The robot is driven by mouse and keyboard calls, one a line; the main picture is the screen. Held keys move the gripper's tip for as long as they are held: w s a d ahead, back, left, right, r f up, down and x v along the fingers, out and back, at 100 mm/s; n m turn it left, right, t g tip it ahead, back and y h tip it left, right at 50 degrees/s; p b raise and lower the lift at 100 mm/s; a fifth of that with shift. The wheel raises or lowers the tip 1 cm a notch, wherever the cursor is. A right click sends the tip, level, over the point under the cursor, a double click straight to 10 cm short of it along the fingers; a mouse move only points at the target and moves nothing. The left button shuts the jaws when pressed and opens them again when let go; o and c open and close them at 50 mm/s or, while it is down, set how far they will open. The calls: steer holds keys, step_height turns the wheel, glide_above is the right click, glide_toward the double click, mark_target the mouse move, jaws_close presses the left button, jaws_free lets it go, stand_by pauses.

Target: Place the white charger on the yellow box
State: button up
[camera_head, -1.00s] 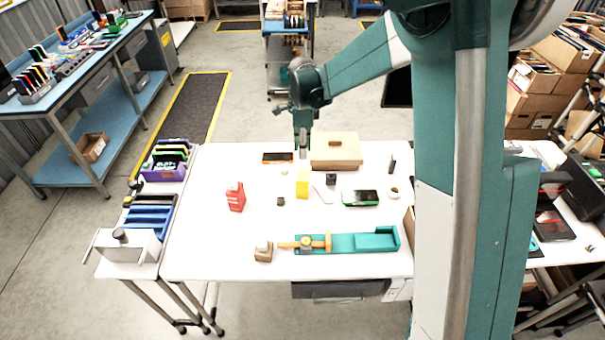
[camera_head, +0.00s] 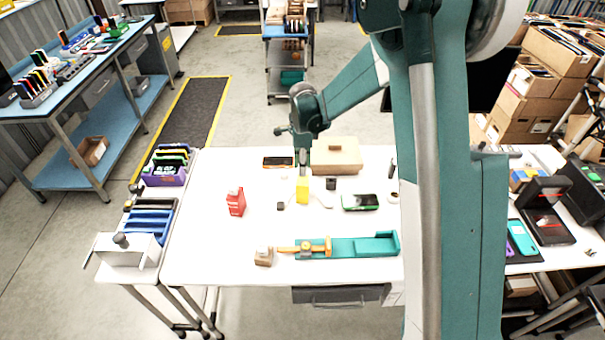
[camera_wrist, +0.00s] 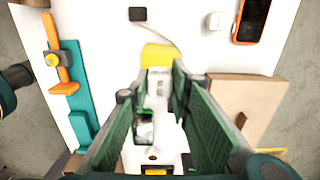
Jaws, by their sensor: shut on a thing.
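The yellow box (camera_head: 302,190) stands near the middle of the white table. It also shows in the wrist view (camera_wrist: 160,57), just beyond my fingertips. My gripper (camera_wrist: 158,92) has green-padded fingers, shut on a white charger (camera_wrist: 158,84) with dark slots. The charger shows close to the yellow box; I cannot tell whether they touch. A thin pale cable (camera_wrist: 172,43) lies beyond the box in the wrist view. In the head view, my gripper (camera_head: 303,156) is behind the yellow box, and the charger is too small to make out.
A wooden box (camera_head: 336,155) and an orange-edged phone (camera_head: 278,162) stand at the back. A green-edged phone (camera_head: 360,202) and a dark cube (camera_head: 331,183) are right of the yellow box. A red box (camera_head: 236,202) is left. A teal tray (camera_head: 362,246) is in front.

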steer(key=shift+f, duration=0.15)
steer(key=shift+f, duration=1.75)
steer(key=shift+f, duration=0.1)
steer(key=o, duration=0.9)
steer(key=shift+r, duration=6.15)
